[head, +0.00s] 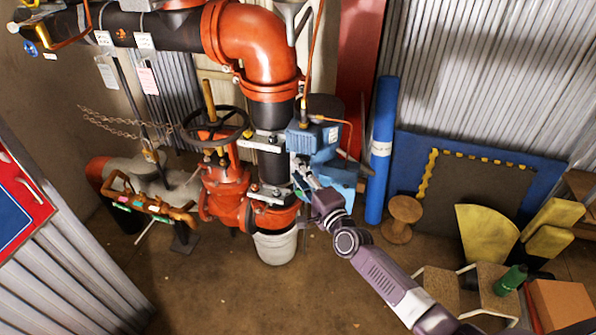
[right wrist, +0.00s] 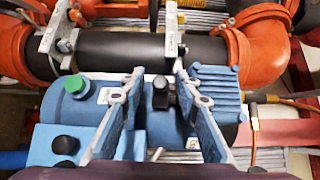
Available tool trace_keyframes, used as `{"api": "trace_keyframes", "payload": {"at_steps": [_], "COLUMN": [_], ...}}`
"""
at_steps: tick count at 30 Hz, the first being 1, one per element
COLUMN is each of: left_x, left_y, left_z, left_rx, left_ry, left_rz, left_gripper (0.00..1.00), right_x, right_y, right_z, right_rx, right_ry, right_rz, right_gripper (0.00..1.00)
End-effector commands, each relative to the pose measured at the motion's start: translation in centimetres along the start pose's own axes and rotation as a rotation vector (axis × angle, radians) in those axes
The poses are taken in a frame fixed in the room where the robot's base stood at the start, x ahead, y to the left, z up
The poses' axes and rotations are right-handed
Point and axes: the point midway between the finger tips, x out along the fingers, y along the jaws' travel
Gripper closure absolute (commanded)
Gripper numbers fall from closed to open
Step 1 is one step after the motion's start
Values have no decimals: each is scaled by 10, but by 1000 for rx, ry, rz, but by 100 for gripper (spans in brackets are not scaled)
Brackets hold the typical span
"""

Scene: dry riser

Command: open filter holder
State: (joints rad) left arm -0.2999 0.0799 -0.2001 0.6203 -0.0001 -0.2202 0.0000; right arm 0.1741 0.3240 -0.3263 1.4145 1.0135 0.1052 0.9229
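A blue unit with a ribbed blue housing (head: 308,138) is mounted on the black vertical pipe in the head view. It also fills the middle of the right wrist view, with a green cap (right wrist: 75,84) on its left and the ribbed part (right wrist: 222,88) on the right. I cannot tell for sure which part is the filter holder. A small dark upright fitting (right wrist: 160,92) stands on the unit. My right gripper (right wrist: 158,74) is open, with one finger on each side of that fitting and a gap to both. In the head view, the right gripper (head: 303,178) is at the unit's front. My left gripper is out of view.
A red valve with a black handwheel (head: 215,122) stands left of the unit. A white bucket (head: 275,246) is below the pipe. A blue roll (head: 381,150), a wooden spool (head: 401,215) and stools are on the right. The floor in front is clear.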

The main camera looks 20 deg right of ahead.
Motion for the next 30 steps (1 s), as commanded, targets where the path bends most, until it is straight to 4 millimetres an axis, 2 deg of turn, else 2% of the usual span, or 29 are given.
{"api": "trace_keyframes", "payload": {"at_steps": [3,11,19,30], "left_x": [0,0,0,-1], "left_y": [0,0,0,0], "left_z": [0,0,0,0], "left_rx": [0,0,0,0], "left_ry": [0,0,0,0], "left_rz": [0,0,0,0], "left_gripper": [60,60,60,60], "right_x": [6,7,6,5], "right_y": [0,0,1,2], "right_z": [0,0,0,2], "right_rx": [-1,-1,-1,-1], "right_ry": [-1,-1,-1,-2], "right_rz": [0,1,2,4], "right_gripper": [70,70,99,100]}}
